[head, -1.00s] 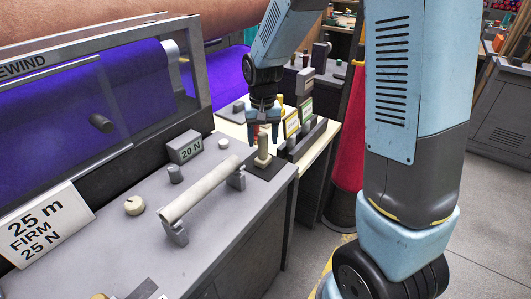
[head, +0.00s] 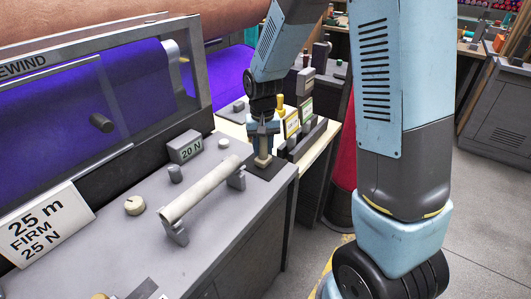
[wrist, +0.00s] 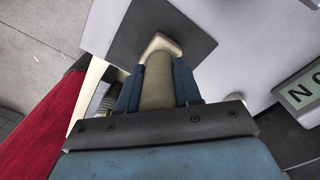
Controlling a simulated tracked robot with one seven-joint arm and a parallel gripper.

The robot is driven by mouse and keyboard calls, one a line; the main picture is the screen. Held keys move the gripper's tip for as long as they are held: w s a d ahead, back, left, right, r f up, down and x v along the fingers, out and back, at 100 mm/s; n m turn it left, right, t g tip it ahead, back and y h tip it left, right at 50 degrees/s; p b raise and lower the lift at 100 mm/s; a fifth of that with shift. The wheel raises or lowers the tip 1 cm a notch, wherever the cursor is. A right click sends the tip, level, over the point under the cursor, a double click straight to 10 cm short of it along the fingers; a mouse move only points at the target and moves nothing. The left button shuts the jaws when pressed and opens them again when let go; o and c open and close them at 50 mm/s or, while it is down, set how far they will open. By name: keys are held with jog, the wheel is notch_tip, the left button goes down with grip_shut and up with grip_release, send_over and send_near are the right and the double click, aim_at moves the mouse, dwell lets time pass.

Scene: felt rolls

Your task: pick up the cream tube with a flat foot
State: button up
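The cream tube (wrist: 157,80) stands upright on its flat foot (wrist: 162,43), which rests on a dark square pad. In the head view its foot (head: 262,162) shows below my gripper, and the gripper hides most of its upper part. My gripper (wrist: 157,88) comes down from above, with one blue finger on each side of the tube. Both fingers lie against its sides with no clear gap, so it looks shut on the tube. In the head view, my gripper (head: 263,143) is low over the pad.
The dark pad (head: 276,165) lies at the far end of the grey bench. A long cream roll (head: 202,190) on brackets stands nearer, with a "20 N" block (head: 186,147) to its left. Small signs (head: 292,124) stand behind. A red roll (head: 345,165) is to the right.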

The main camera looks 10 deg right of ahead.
grip_shut()
